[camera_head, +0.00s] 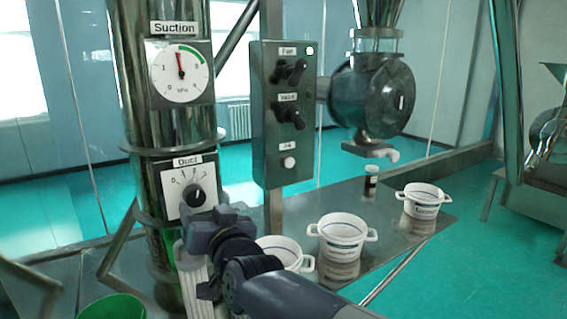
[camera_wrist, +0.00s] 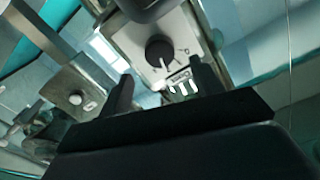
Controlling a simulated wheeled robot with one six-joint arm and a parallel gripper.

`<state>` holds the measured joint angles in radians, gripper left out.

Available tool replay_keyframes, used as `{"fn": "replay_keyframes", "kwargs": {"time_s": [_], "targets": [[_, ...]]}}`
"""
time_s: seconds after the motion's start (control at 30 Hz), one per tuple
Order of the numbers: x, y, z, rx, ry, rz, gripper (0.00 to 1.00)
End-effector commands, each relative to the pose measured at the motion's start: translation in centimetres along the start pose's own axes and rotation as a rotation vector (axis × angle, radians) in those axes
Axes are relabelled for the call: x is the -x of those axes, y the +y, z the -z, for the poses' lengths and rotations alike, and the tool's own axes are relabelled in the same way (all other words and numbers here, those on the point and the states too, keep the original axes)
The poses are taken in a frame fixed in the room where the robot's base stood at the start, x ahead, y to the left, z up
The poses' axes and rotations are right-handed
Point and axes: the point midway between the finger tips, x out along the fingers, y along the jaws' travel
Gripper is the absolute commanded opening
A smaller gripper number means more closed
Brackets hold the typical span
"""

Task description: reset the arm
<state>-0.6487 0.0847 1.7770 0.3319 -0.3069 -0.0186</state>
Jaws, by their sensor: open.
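My arm reaches up from the bottom of the head view, its wrist in front of the large metal pipe (camera_head: 120,60). My gripper shows in the wrist view (camera_wrist: 160,90), with two dark fingers apart and nothing between them. Just beyond the fingers is the Duct dial plate (camera_wrist: 140,35) with its black knob (camera_wrist: 159,50). The same Duct plate (camera_head: 172,205) and knob (camera_head: 194,196) show in the head view above my wrist. The fingertips are hidden behind my wrist in the head view. I cannot tell whether they touch the plate.
A Suction gauge (camera_head: 180,73) sits above the dial. A control box (camera_head: 283,150) with knobs stands to the right. White two-handled pots (camera_head: 342,228) (camera_head: 423,190) stand on the metal table (camera_head: 385,240), and a third (camera_head: 285,245) is partly behind my arm. A green bucket (camera_head: 112,307) is at bottom left.

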Motion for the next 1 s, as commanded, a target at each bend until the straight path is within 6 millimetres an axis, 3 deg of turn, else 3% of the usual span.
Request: {"fn": "replay_keyframes", "kwargs": {"time_s": [0.3,1.0], "targets": [[2.8,0.0,0.0,0.000,0.000,0.000,0.63],[3.4,0.9,0.9,-0.001,-0.007,-0.018,0.63]]}}
